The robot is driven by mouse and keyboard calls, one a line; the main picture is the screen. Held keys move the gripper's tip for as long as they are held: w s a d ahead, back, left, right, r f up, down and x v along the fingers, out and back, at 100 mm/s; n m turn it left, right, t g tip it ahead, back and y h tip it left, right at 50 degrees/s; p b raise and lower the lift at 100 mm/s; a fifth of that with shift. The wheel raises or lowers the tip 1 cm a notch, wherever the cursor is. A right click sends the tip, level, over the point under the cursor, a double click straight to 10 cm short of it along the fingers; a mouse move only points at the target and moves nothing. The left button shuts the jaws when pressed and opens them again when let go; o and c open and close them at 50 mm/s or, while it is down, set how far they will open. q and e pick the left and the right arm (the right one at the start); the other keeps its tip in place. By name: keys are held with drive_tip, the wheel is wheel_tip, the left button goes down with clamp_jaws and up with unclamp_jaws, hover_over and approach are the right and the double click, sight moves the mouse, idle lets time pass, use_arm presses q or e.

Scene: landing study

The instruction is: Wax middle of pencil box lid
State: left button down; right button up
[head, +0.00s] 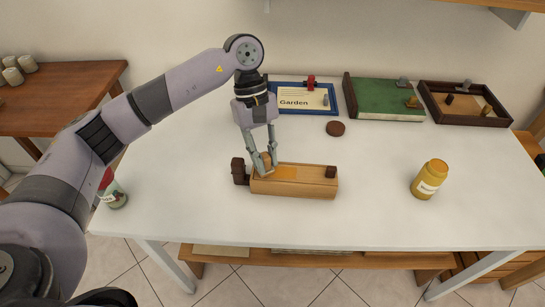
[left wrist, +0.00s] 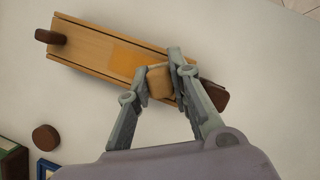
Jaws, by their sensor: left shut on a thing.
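The pencil box (head: 315,187) is a long wooden box lying on the white table, with an orange patch (head: 284,173) on the lid's middle. The box also shows in the left wrist view (left wrist: 85,45), with the orange patch (left wrist: 135,58) there. My left gripper (head: 265,163) is shut on a small tan block (left wrist: 160,82) and holds it over the lid, just left of the patch in the head view. Whether the block touches the lid cannot be told. Dark brown pieces sit at both box ends, one at left (head: 240,171). My right gripper is not in view.
A brown disc (head: 335,129), a blue-framed card (head: 300,98), a green book-like board (head: 385,98) and a dark tray (head: 428,97) lie behind. The table between box and yellow jar is clear.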

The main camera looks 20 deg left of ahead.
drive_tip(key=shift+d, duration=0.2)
use_arm(q)
drive_tip(key=shift+r+p, duration=1.55)
drive_tip(key=shift+r, duration=2)
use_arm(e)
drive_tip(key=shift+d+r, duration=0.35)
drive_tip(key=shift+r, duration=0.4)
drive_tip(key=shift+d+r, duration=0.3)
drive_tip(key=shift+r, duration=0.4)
